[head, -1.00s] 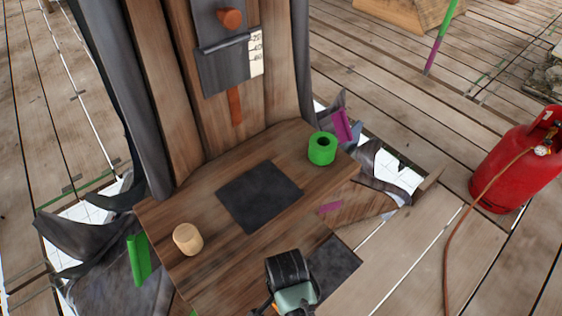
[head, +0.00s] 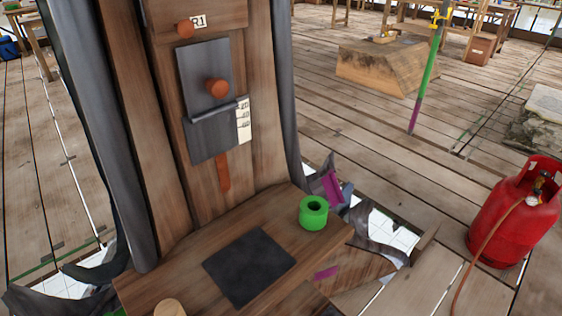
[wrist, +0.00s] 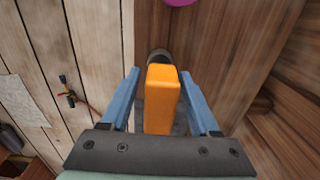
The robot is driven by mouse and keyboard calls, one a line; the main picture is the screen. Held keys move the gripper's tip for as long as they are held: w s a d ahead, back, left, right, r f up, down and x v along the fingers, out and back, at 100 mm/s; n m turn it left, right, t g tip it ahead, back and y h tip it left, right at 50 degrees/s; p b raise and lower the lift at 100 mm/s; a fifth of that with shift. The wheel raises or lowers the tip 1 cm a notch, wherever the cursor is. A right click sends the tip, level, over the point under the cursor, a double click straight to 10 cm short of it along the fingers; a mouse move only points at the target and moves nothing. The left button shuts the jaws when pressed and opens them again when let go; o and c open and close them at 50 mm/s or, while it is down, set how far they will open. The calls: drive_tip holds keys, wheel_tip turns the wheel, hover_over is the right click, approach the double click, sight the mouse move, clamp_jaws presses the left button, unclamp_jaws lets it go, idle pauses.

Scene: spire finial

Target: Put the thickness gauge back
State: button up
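An orange block-shaped tool with a dark round end (wrist: 162,98), which I take for the thickness gauge, sits between the two blue fingers of my gripper (wrist: 160,80) in the wrist view. My gripper and the tool are out of the head view. A dark grey plate (head: 202,65) with an orange peg (head: 217,88) hangs on the upright wooden back. A grey pocket (head: 212,136) with a numbered white card (head: 243,121) is below it.
A green ring (head: 313,212) and a dark square mat (head: 248,266) lie on the wooden ledge. A wooden cylinder (head: 170,308) is cut off at the lower edge. A red gas bottle (head: 513,215) with a hose stands at right. Open plank floor lies behind.

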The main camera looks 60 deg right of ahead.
drive_tip(key=shift+o, duration=0.5)
wheel_tip(320, 180, up, 12)
drive_tip(key=p, duration=0.4)
drive_tip(key=shift+r, duration=0.15)
